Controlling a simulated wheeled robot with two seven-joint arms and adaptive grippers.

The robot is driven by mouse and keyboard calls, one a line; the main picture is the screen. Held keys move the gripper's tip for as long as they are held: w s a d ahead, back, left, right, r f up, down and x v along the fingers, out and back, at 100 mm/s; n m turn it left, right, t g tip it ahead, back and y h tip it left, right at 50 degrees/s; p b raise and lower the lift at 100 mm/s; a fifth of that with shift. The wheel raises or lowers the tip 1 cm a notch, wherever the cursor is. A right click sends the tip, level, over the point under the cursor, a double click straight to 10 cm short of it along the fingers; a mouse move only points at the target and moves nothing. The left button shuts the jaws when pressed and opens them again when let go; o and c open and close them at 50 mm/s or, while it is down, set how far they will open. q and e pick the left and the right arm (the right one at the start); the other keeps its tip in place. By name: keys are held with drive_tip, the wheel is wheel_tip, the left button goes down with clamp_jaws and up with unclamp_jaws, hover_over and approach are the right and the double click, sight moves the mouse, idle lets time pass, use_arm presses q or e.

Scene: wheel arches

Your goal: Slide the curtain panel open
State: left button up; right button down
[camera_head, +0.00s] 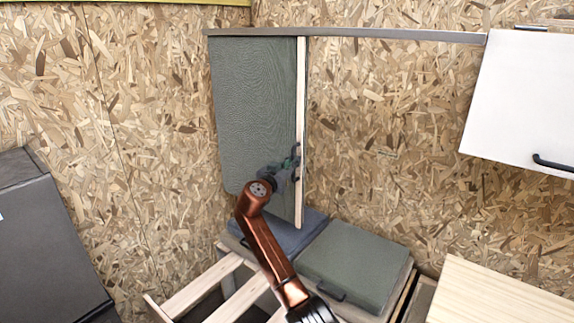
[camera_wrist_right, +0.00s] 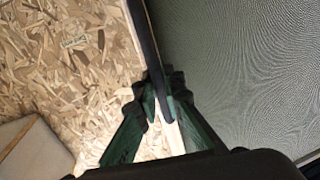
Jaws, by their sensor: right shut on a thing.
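The curtain panel (camera_head: 255,110) is a grey-green sheet hanging from a metal rail (camera_head: 400,35) against the chipboard wall. A pale wooden strip (camera_head: 301,80) runs down its right edge, with a dark handle on it. My right gripper (camera_head: 292,166) is at this edge, about two thirds of the way down. In the right wrist view the gripper (camera_wrist_right: 160,108) is shut on the dark handle (camera_wrist_right: 145,45), with the panel (camera_wrist_right: 240,60) to the right. The arm hides the panel's lower part in the head view. My left gripper is not in view.
Below the panel stands a wooden slatted bench frame (camera_head: 200,285) with a green lidded box or cushion (camera_head: 350,262). A white cabinet (camera_head: 520,95) hangs at the right. A dark grey box (camera_head: 45,245) stands at the left. The wall right of the panel is bare under the rail.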

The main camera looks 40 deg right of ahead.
drive_tip(key=shift+w+a+r, duration=0.15)
drive_tip(key=shift+r, duration=0.05)
drive_tip(key=c, duration=2)
unclamp_jaws()
drive_tip(key=shift+w+f, duration=0.15)
drive_tip(key=v, duration=1.2)
